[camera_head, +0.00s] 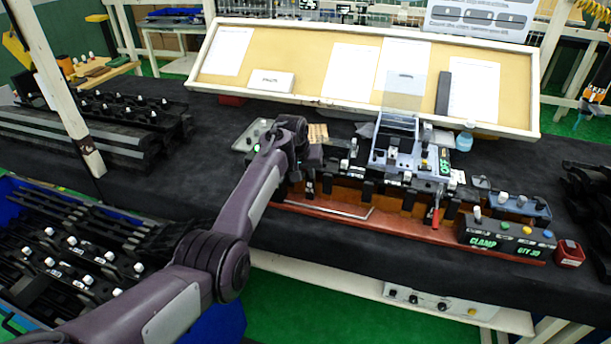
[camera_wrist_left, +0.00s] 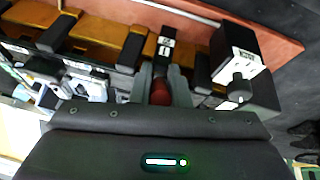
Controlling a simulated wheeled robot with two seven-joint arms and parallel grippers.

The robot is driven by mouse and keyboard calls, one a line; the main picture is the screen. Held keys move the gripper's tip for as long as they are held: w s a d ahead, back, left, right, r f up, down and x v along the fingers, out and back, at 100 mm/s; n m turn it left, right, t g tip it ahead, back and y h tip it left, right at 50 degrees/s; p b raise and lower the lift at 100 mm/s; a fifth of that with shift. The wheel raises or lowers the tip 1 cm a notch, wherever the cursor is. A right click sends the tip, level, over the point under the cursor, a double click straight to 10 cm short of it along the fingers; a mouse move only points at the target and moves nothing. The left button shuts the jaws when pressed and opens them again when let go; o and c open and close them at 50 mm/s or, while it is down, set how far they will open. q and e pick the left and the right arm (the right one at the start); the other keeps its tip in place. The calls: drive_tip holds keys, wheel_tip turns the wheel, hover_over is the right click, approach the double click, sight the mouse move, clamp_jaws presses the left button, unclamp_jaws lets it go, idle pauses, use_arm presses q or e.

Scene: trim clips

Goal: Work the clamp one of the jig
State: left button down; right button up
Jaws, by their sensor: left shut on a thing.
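The jig (camera_head: 400,229) is a long reddish-brown base with wooden blocks and black fittings on the table. My left gripper (camera_head: 309,168) is at the jig's left end, fingers pointing down. In the left wrist view my left gripper (camera_wrist_left: 163,88) is shut on a red clamp handle (camera_wrist_left: 161,92), which shows between its two grey fingers. A labelled black part (camera_wrist_left: 166,46) stands just beyond the fingertips. In the head view this handle is hidden by my gripper. A second red-handled clamp (camera_head: 435,216) is at the jig's right part. My right gripper is not in view.
A black CLAMP control box (camera_head: 507,238) with coloured buttons stands at the jig's right end. A grey fixture (camera_head: 400,150) rises behind the jig. A tilted notice board (camera_head: 310,75) backs the table. A black box with a knob (camera_wrist_left: 242,62) is close beside my left fingers.

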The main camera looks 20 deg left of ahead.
use_arm(q)
drive_tip(key=shift+w+r+g, duration=0.1)
drive_tip(key=shift+w+g, duration=0.05)
drive_tip(key=shift+g, duration=0.35)
drive_tip(key=c, duration=1.4)
unclamp_jaws()
drive_tip(key=shift+b+v, duration=1)
drive_tip(key=shift+v, duration=2.9)
